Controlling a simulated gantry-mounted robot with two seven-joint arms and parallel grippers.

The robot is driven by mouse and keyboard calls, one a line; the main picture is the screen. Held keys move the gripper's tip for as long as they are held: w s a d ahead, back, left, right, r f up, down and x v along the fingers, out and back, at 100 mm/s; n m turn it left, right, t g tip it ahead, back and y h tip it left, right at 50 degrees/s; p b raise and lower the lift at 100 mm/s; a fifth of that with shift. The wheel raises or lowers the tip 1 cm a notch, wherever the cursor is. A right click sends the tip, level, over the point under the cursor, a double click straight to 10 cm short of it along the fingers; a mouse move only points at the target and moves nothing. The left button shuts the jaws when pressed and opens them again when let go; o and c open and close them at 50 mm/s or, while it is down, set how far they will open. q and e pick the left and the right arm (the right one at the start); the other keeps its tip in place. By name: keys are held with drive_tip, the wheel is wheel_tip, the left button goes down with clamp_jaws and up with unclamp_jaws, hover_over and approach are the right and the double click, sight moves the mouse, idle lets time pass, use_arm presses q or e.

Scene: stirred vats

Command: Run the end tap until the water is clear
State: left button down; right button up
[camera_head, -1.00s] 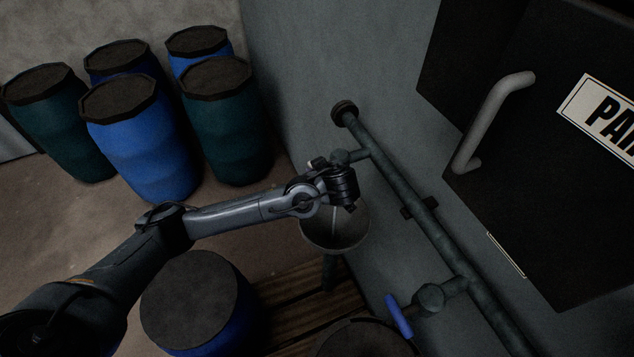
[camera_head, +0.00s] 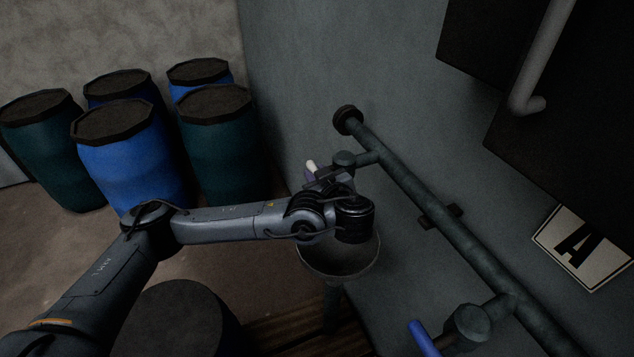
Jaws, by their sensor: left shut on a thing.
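The end tap (camera_head: 345,160) is a dark green fitting near the far, capped end of the wall pipe (camera_head: 425,205). Its handle (camera_head: 311,168), pale at the tip and purplish below, shows just left of the tap body. My left gripper (camera_head: 322,180) is at this handle and shut on it; the fingers are small and dark here. A round grey basin (camera_head: 345,265) stands below, partly covered by my left wrist. The tap's outlet and any water under it are hidden, so I cannot tell the water's colour. My right gripper is out of view.
A second tap with a blue lever (camera_head: 424,338) is on the pipe at the lower right. A dark cabinet (camera_head: 560,110) juts from the wall. A lettered sign (camera_head: 585,248) is below it. Several blue and green drums (camera_head: 130,160) stand left; a dark-topped drum (camera_head: 178,318) is nearer.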

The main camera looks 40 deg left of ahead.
use_arm(q)
drive_tip(key=shift+f, duration=0.2)
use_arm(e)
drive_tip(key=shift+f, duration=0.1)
use_arm(q)
drive_tip(key=c, duration=1.1)
unclamp_jaws()
drive_tip(key=shift+o, duration=0.7)
drive_tip(key=shift+r, duration=0.1)
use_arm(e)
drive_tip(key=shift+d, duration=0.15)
